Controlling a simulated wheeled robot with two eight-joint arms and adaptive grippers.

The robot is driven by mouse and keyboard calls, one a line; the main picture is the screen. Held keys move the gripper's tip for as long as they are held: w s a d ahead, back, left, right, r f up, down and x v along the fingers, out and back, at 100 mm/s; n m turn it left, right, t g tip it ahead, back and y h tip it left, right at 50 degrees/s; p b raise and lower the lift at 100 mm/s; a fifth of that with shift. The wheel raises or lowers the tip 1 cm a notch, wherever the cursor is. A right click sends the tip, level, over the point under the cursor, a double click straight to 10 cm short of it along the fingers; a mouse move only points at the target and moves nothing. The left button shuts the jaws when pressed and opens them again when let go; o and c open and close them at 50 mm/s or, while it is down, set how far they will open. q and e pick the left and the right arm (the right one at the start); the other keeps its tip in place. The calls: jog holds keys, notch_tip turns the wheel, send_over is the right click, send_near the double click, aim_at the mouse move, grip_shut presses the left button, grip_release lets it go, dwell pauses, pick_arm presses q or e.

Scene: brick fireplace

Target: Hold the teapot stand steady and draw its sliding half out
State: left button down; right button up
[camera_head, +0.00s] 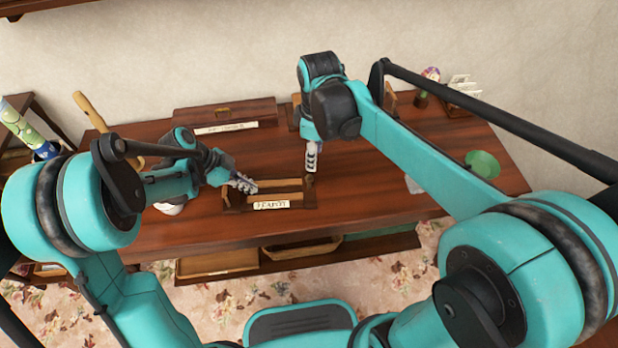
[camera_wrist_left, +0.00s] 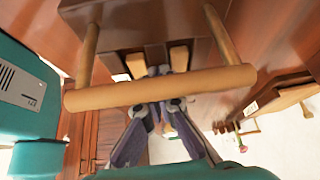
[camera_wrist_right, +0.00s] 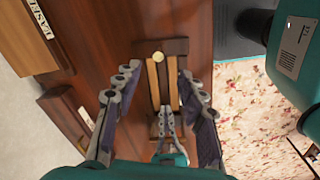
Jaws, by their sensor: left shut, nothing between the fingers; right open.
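The teapot stand (camera_head: 288,196), dark wood with pale slats and a white label, lies on the desk. Its slats also show in the right wrist view (camera_wrist_right: 153,84), with a small pale knob near the far end. My left gripper (camera_head: 245,184) is shut and empty at the stand's left end; I cannot tell whether it touches. In the left wrist view its fingers (camera_wrist_left: 159,72) are partly hidden behind a wooden bar. My right gripper (camera_head: 311,168) is open and points down by the stand's right end; in the right wrist view its fingers (camera_wrist_right: 158,73) straddle the stand, gripping nothing.
A round wooden bar on two posts (camera_wrist_left: 160,88) crosses close before the left wrist camera. A labelled wooden box (camera_head: 222,113) stands at the back of the desk (camera_head: 380,180). A green bowl (camera_head: 482,163) sits at the right. Open trays show below the front edge.

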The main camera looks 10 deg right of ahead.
aim_at(309, 177)
jog(key=shift+n+g, duration=0.3)
jog(key=shift+n, duration=0.4)
jog(key=f, duration=0.8)
jog(key=w+a+f, duration=0.1)
jog(key=f, duration=0.3)
jog(key=shift+w+f, duration=0.1)
jog(key=shift+f, duration=0.3)
grip_shut()
